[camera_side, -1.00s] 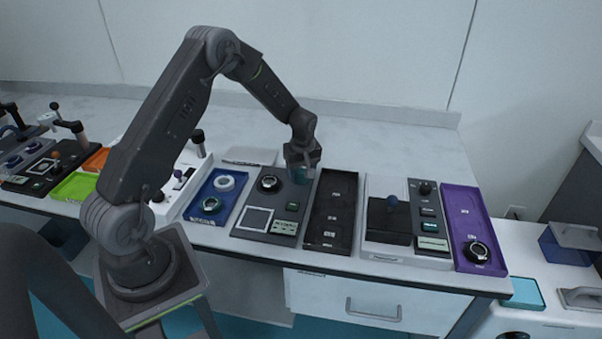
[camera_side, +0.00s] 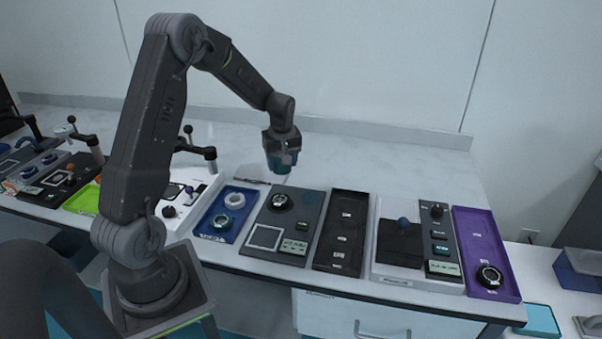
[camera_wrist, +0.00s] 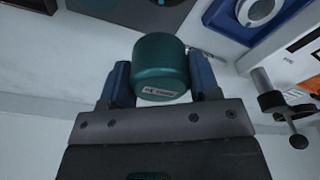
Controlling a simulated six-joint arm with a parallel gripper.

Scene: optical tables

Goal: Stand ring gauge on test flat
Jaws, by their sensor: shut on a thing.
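My gripper (camera_side: 281,160) is shut on a teal cylinder (camera_wrist: 160,68) with a small label, unreadable here. It holds the cylinder above the back of the grey panel, apart from the surface. In the side view the cylinder (camera_side: 280,164) shows below the jaws. The blue tray (camera_side: 208,228) holds a white ring (camera_side: 234,200) and a dark green ring with a pale centre (camera_side: 221,222). I cannot tell which thing is the ring gauge. The grey panel (camera_side: 300,208) carries a round dark-rimmed piece (camera_side: 279,201) and a pale framed square (camera_side: 265,238), possibly the test flat.
Right of the grey panel are a black tray (camera_side: 345,215), a white station with a blue-knobbed black block (camera_side: 400,243), and a purple tray (camera_side: 480,230) holding a black ring. Posts with handles (camera_side: 200,152) stand at left. The rear bench is clear.

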